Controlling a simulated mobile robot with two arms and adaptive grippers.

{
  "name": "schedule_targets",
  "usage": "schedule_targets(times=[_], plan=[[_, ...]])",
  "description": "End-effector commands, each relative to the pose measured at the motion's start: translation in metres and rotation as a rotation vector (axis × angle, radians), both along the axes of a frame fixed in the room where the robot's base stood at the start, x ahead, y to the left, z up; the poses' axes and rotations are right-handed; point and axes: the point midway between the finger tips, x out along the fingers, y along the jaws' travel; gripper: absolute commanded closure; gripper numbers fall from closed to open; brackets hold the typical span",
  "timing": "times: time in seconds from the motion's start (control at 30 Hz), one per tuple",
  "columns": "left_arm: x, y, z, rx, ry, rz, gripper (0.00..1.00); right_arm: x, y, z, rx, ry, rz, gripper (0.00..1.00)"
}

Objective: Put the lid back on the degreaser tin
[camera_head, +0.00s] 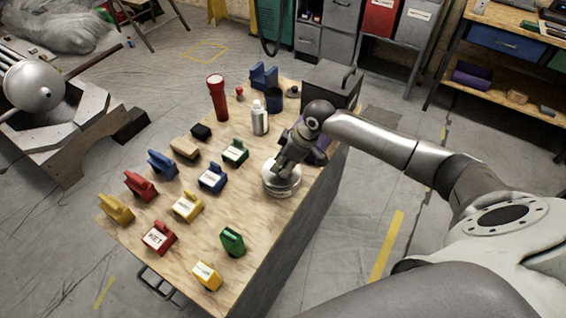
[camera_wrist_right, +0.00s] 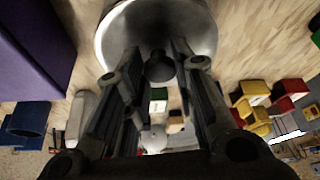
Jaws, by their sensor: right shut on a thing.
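The degreaser tin (camera_head: 281,190) is a short, round, pale tin with a label, near the right edge of the wooden bench top. My right gripper (camera_head: 284,166) points down over it and is shut on the dark knob (camera_wrist_right: 158,68) of the lid. The lid (camera_wrist_right: 184,22) shows in the right wrist view as a round, silvery-grey disc, with the knob between both fingers. In the head view the lid is at the top of the tin; I cannot tell whether it rests on the rim or hangs just above. My left gripper is not in view.
The bench top (camera_head: 190,262) holds several coloured labelled blocks left of and in front of the tin. A white bottle (camera_head: 260,119), a red torch (camera_head: 217,98) and a blue cup (camera_head: 274,98) stand behind it. A purple object (camera_head: 318,153) lies close to its right.

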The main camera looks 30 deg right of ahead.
Motion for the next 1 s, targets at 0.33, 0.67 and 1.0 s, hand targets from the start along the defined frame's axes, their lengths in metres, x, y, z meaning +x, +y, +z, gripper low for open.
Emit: schedule_targets(times=[0.33, 0.67, 1.0], plan=[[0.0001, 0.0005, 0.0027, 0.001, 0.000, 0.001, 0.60, -0.0001, 0.0001, 0.0010, 0.000, 0.000, 0.000, 0.93], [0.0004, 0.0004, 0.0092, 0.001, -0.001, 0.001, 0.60, -0.0003, 0.0000, 0.0013, 0.001, -0.001, 0.000, 0.93], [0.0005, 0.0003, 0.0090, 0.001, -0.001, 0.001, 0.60, -0.0004, -0.0002, 0.0005, 0.001, -0.001, 0.000, 0.93]])
